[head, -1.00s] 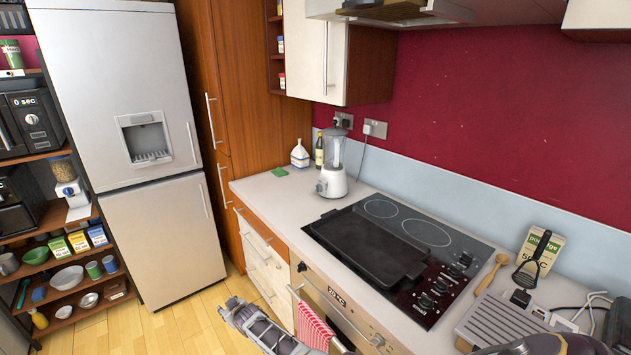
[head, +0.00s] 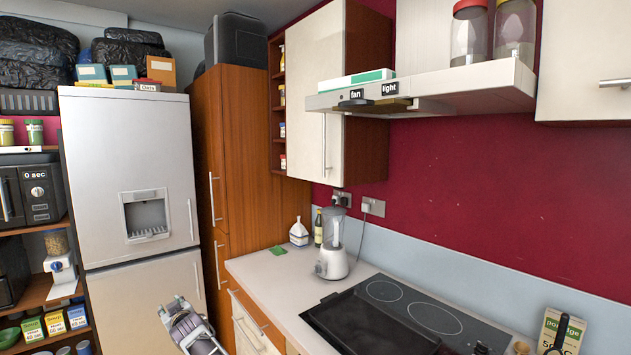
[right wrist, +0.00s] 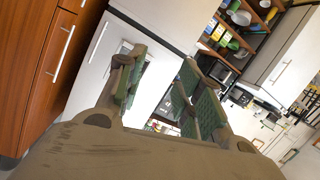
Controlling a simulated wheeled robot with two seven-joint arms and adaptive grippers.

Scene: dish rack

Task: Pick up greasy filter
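The cooker hood (head: 430,88) is on the red wall at upper right, with "fan" and "light" labels on its front. A brownish flat panel (head: 385,104) shows under its left part, seen nearly edge-on; it looks like the greasy filter. One gripper (head: 176,306) rises from the bottom edge before the fridge, well below and left of the hood. It appears to be my right one. In the right wrist view my right gripper (right wrist: 160,88) is open, its green-padded fingers apart with nothing between them. My left gripper is not in view.
Below the hood are the hob (head: 410,315) with a black griddle (head: 365,325) and a blender (head: 333,255) on the counter. Jars (head: 470,35) and a white-green box (head: 355,80) stand on the hood. A wall cupboard (head: 315,80) adjoins it. The fridge (head: 125,190) stands left.

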